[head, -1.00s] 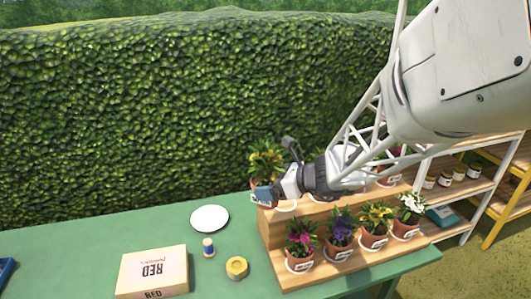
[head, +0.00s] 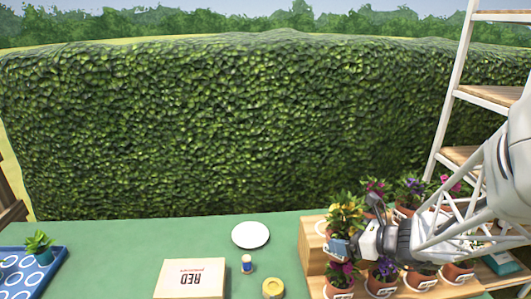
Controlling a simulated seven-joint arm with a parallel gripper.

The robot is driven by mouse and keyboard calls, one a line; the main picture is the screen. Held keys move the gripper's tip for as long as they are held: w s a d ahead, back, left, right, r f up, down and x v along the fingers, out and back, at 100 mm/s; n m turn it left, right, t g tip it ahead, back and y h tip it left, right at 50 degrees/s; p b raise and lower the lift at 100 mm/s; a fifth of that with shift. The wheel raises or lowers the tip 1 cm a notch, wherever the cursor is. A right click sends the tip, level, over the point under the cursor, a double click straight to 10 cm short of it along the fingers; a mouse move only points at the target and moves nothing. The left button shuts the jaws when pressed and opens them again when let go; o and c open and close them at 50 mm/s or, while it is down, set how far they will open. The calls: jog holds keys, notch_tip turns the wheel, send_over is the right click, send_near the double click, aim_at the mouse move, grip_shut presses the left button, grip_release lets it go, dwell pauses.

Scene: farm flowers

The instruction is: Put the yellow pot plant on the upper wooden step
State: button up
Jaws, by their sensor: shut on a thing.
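A potted plant with yellow flowers (head: 344,214) is at the left end of the wooden step stand in the head view. My gripper (head: 338,246) is shut on its pot, which is mostly hidden by the fingers and leaves. The pot is at the upper wooden step (head: 312,228), near its left front edge. I cannot tell whether the pot rests on it or hangs just above. Another yellow-flowered plant shows on the lower step, partly behind my arm.
Magenta and purple potted plants (head: 409,192) stand on the upper step, and more fill the lower step. A blue tray (head: 50,262) is far left.

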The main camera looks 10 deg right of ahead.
jog(key=shift+f, duration=0.25)
jog(key=shift+w, duration=0.1)
jog(key=w+d+f, duration=0.1)
jog(key=w+d, duration=0.1)
jog(key=w, duration=1.3)
jog(key=shift+w+d+f, duration=0.2)
jog(key=shift+w+d, duration=0.05)
jog(key=shift+w, duration=0.1)
jog(key=shift+f, duration=0.1)
jog(key=shift+f, duration=1.65)
jog(key=shift+f, duration=0.15)
jog(key=o, duration=0.9)
